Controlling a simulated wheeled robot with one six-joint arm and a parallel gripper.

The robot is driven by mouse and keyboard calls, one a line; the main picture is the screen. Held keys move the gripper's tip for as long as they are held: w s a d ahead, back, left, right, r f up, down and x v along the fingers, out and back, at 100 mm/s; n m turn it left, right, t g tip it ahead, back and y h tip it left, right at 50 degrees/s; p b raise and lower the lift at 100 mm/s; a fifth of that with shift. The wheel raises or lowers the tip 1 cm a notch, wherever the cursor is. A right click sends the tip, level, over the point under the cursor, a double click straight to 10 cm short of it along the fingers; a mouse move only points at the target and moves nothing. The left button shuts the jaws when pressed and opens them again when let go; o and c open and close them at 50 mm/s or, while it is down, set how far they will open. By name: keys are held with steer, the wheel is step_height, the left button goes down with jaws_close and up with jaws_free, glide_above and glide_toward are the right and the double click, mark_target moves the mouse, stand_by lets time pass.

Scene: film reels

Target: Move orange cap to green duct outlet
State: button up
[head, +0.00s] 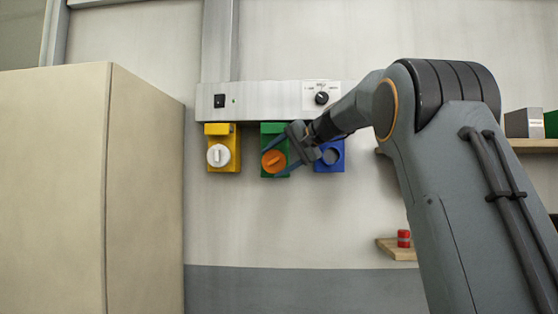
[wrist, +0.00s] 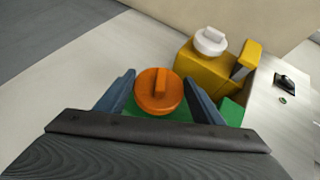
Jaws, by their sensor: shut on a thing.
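The orange cap (head: 274,161) is a round disc with a raised grip bar, in front of the green duct outlet (head: 268,130) on the wall. It also shows in the wrist view (wrist: 158,92), between the two blue-grey fingers. My gripper (head: 275,160) is shut on the orange cap. Green housing (wrist: 232,111) shows around and behind the cap in the wrist view. I cannot tell whether the cap is fully seated on the outlet or just in front of it.
A yellow outlet (head: 233,147) with a white cap (head: 219,155) is to the left. A blue outlet (head: 336,163) is to the right, partly behind my gripper. A grey panel (head: 265,101) runs above. A beige cabinet (head: 90,180) stands left; a small shelf (head: 394,250) holds a red item (head: 403,238).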

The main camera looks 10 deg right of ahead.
steer(key=shift+w+d+r+p, duration=0.1)
steer(key=shift+w+d+p, duration=0.05)
steer(key=shift+w+p, duration=0.25)
steer(key=o, duration=1.4)
steer(key=shift+w, duration=0.1)
steer(key=shift+c, duration=0.2)
steer(key=b+v, duration=0.3)
steer(key=v, duration=0.5)
steer(key=shift+d, duration=0.1)
